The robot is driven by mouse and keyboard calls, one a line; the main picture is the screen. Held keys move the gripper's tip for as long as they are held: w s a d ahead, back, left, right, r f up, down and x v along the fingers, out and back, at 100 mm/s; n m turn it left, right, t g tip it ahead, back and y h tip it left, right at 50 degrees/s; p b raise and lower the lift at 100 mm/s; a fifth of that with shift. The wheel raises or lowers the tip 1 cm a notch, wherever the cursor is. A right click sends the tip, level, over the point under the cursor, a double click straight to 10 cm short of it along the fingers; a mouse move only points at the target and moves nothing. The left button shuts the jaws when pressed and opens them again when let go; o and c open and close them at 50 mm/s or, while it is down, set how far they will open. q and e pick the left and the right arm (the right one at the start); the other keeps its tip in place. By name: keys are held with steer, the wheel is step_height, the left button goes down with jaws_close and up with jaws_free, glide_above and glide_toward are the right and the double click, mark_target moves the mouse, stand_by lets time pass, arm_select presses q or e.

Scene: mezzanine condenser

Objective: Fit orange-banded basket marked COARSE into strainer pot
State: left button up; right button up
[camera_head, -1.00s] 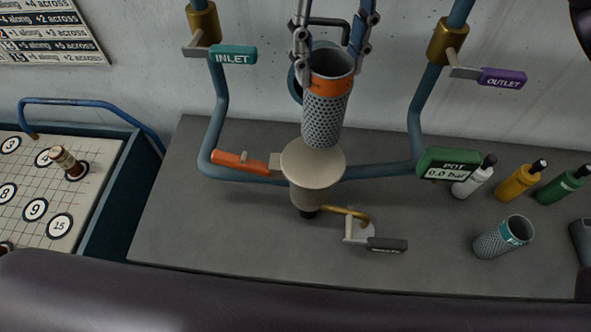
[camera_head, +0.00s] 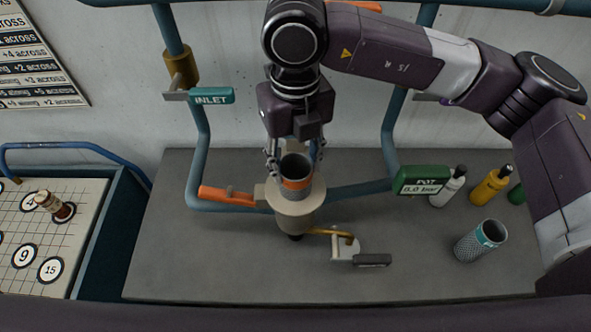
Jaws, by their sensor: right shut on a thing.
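The orange-banded basket (camera_head: 297,184) is upright in the middle of the head view, at the mouth of the cream strainer pot (camera_head: 296,213). Its band and open top show above the pot's rim; its perforated lower part is out of sight, apparently down in the pot. My right gripper (camera_head: 293,163) reaches down from above, shut on the basket's upper part, with a finger on either side. The COARSE marking cannot be read from here. My left gripper is not in view.
An orange-handled lever (camera_head: 227,196) is left of the pot, and a drain valve (camera_head: 345,245) is at its front right. The green pot gauge (camera_head: 423,180) is right. The bench's left front (camera_head: 185,260) is clear.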

mark_target(295, 178)
step_height(295, 178, down, 4)
steer(key=shift+r+p, duration=0.2)
steer(key=shift+p, duration=0.4)
steer(key=shift+f, duration=0.35)
steer(key=shift+f, duration=0.15)
steer(key=o, duration=1.6)
